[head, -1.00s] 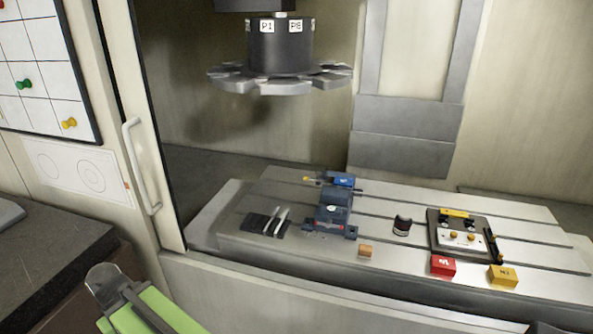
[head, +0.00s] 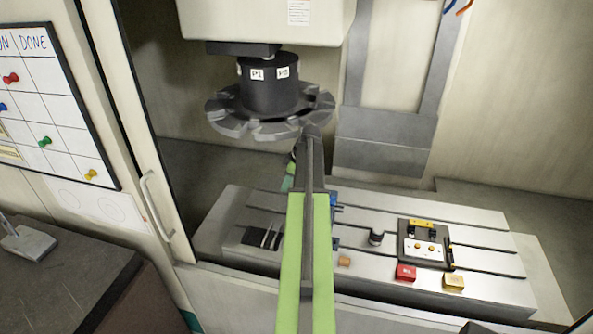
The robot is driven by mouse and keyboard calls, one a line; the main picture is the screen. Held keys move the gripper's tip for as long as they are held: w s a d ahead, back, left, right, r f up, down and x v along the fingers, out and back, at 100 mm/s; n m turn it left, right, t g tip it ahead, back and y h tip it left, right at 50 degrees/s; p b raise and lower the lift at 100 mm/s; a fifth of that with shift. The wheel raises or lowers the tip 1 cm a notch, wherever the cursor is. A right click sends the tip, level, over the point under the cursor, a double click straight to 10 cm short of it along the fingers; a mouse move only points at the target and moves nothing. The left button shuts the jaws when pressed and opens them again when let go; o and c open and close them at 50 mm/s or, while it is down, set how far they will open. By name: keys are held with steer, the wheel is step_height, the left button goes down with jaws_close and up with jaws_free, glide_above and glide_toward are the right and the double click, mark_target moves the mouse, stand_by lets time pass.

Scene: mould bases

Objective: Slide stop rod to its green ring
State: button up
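My green and grey arm reaches up through the middle of the head view and covers most of the vise. A blue part of the vise (head: 334,199) shows just right of the arm, with short dark pieces beside it. I cannot make out the stop rod or its green ring; the area around the vise is largely hidden. A small dark and green part of my arm shows left of the main link, above the table. My gripper's fingers are not visible.
The slotted machine table (head: 480,239) carries a dark pad with light strips (head: 262,237), a dark cylinder (head: 376,237), an orange block (head: 344,261), a fixture plate (head: 424,243), a red block (head: 406,272) and a yellow block (head: 454,283). A tool carousel (head: 270,108) hangs above.

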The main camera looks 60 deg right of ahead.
steer(key=s+d+r+p, duration=0.2)
steer(key=s+d+r, duration=0.2)
steer(key=s+d, duration=0.3)
steer(key=shift+h, duration=0.3)
steer(key=b+x, duration=0.5)
steer(key=x, duration=0.1)
steer(key=b+x, duration=0.6)
steer(key=w+b+x, duration=0.1)
steer(key=b+x, duration=0.4)
steer(key=x, duration=0.1)
steer(key=shift+r, duration=0.35)
steer(key=shift+n, duration=0.3)
jaws_close()
